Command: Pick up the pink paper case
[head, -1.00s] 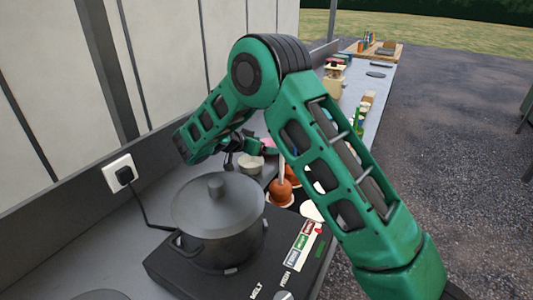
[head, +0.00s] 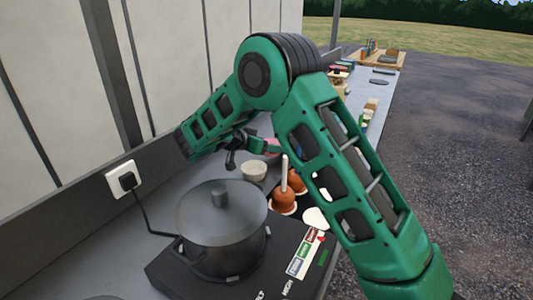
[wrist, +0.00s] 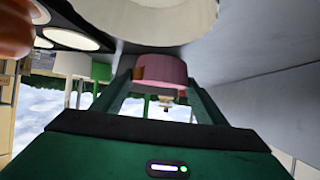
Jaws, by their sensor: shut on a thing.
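The pink paper case (wrist: 162,70) is between the two fingers of my gripper (wrist: 160,95) in the wrist view, and the fingers are shut on it. In the head view only a small bit of the pink case (head: 272,142) shows beside my gripper (head: 258,146), partly hidden by the fingers. My gripper is over the counter, behind a white bowl (head: 254,171).
A lidded pot (head: 222,228) stands on a black hotplate in front, with a cord to a wall socket (head: 123,176). Toffee apples (head: 282,198) with a stick stand right of the bowl. The wall borders the counter on the left.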

